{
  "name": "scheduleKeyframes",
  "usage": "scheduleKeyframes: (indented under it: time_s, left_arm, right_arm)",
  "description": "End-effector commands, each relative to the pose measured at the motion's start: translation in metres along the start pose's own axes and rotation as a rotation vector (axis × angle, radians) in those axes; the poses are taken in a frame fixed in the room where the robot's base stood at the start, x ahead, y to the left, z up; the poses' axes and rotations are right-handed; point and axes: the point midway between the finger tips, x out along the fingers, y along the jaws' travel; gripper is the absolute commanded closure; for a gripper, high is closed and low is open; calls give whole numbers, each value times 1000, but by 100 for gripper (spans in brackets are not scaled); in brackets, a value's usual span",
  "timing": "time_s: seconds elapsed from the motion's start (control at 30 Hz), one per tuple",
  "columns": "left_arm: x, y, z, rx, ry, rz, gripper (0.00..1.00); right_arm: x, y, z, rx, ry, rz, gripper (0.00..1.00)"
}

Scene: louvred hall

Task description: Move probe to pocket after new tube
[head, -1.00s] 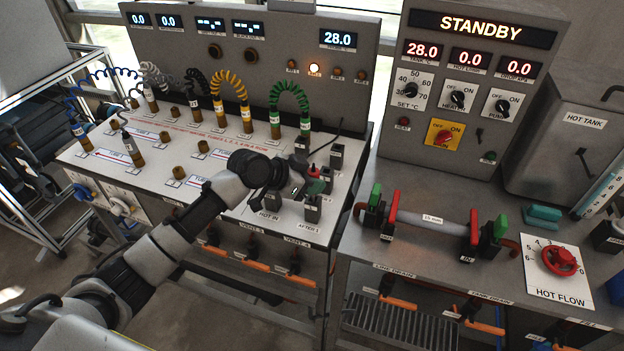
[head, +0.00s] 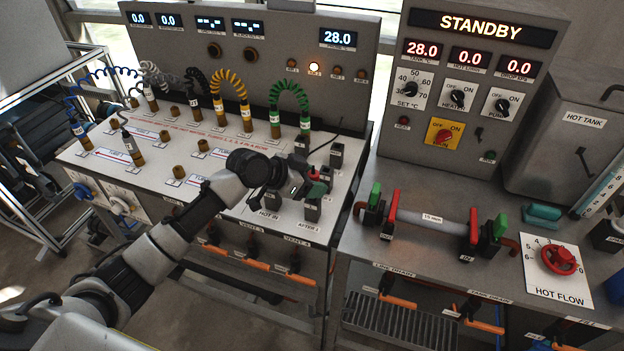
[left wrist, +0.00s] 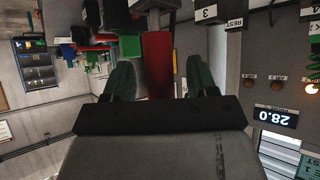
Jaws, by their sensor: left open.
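The probe has a red body (head: 316,174) at the front right of the left bench, just above a dark pocket block (head: 312,210) by the "AFTER 1" label. Whether its tip sits in that pocket is hidden. My left gripper (head: 306,184) is open at the probe. In the left wrist view, the red body (left wrist: 158,62) stands between the two green fingers (left wrist: 160,82), with small gaps at its sides. Another pocket block (head: 337,156) stands behind. A grey tube marked "15 mm" (head: 435,217) lies between red-handled clamps on the right bench. My right gripper is out of view.
Coiled cables, yellow (head: 230,84) and green (head: 289,92), rise at the back of the left bench. A thin black lead stands near the pockets. Green valve handles (head: 500,228) and a red flow wheel (head: 560,260) are on the right bench. A gap separates the benches.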

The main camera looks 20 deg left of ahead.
Motion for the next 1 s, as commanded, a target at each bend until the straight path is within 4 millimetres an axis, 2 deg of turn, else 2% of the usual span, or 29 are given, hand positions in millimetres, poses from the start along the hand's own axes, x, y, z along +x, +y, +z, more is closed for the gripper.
scheduleKeyframes:
  time_s: [0.1,0.5,0.87,1.0]
  left_arm:
    - [-14,0,-10,1,0,-1,42]
    - [-56,0,-31,0,-1,-1,42]
    - [-58,0,-30,0,0,-1,42]
    - [-68,-1,-29,1,1,-2,42]
  right_arm:
    - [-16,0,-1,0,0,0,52]
    - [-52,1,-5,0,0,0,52]
    - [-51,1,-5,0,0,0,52]
    - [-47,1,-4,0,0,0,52]
